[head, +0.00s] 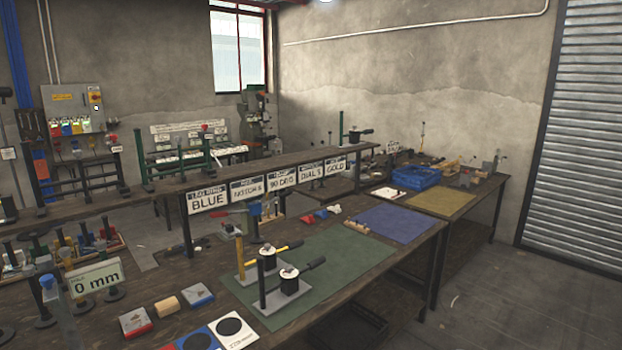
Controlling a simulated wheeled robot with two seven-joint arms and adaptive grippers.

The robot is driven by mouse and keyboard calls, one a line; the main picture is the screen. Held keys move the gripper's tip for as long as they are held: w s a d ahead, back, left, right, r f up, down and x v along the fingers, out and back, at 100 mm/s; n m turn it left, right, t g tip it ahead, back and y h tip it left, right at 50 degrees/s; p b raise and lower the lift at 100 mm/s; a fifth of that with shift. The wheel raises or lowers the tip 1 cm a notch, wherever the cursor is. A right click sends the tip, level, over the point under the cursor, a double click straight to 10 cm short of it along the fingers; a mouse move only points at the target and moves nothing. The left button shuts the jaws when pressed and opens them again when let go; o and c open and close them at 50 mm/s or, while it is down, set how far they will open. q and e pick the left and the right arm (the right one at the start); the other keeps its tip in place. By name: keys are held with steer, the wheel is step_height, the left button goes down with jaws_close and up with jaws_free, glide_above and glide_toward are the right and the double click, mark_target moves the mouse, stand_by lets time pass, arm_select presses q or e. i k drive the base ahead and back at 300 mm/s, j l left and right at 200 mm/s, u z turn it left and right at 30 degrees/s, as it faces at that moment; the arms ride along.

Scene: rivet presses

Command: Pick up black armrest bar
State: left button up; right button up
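Two small presses stand on the green mat (330,262) on the workbench. The farther press (268,257) has a yellow upright bar (240,260) and a lever with a yellow section. I cannot tell for certain which black part is the armrest bar. Neither of my grippers shows in the head view.
Coloured boxes (135,321) and a "0 mm" display (96,278) stand left of the mat. A labelled shelf (250,175) runs behind. A blue mat (395,221), a blue crate (416,177) and a yellow mat (437,202) lie farther right. The floor at right is clear.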

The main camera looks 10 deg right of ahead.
mark_target(292, 288)
steer(key=i+l+u, duration=0.15)
steer(key=i+l, duration=0.25)
steer(key=i+l+u, duration=0.15)
steer(key=i+l, duration=0.2)
steer(key=i+l+u, duration=0.15)
steer(key=i+l, duration=0.2)
steer(key=l, duration=0.25)
